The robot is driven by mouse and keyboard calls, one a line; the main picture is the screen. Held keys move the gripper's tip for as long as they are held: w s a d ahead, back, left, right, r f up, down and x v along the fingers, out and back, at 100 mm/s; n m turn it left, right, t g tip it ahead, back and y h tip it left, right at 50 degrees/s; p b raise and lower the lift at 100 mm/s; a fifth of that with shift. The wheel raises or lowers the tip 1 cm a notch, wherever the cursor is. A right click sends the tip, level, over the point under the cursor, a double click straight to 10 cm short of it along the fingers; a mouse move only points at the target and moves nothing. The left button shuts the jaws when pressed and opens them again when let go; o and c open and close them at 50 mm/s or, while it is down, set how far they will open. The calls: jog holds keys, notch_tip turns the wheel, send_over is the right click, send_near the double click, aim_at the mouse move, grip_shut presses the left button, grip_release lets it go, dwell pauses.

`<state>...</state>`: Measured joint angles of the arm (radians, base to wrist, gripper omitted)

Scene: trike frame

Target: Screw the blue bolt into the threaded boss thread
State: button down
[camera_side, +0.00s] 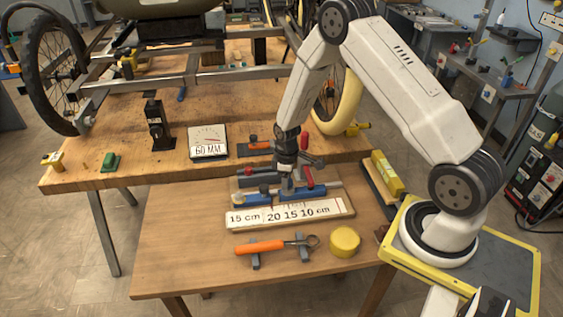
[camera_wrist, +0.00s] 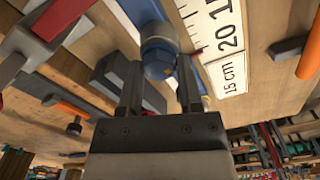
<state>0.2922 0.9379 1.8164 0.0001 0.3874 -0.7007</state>
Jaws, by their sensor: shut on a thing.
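In the wrist view, the blue bolt (camera_wrist: 159,68) shows its hex head between the two fingers of my gripper (camera_wrist: 158,60), which is shut on it. A grey rounded part lies right behind the head. I cannot tell whether this is the threaded boss, or whether the bolt's thread is engaged; the shank is hidden. In the side view, my gripper (camera_side: 288,166) points down over the blue and grey fixture (camera_side: 285,194) on the lower table. The bolt cannot be made out there.
A white ruler board (camera_side: 290,214) lies in front of the fixture. An orange-handled tool (camera_side: 260,247) and a yellow round piece (camera_side: 344,241) lie nearer the front. Red-handled clamps (camera_side: 308,175) stand close beside my gripper. A dial gauge (camera_side: 208,142) sits on the higher bench.

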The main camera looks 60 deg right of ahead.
jog(key=shift+m, duration=0.8)
jog(key=shift+c, duration=2.4)
grip_release()
jog(key=shift+n, duration=0.9)
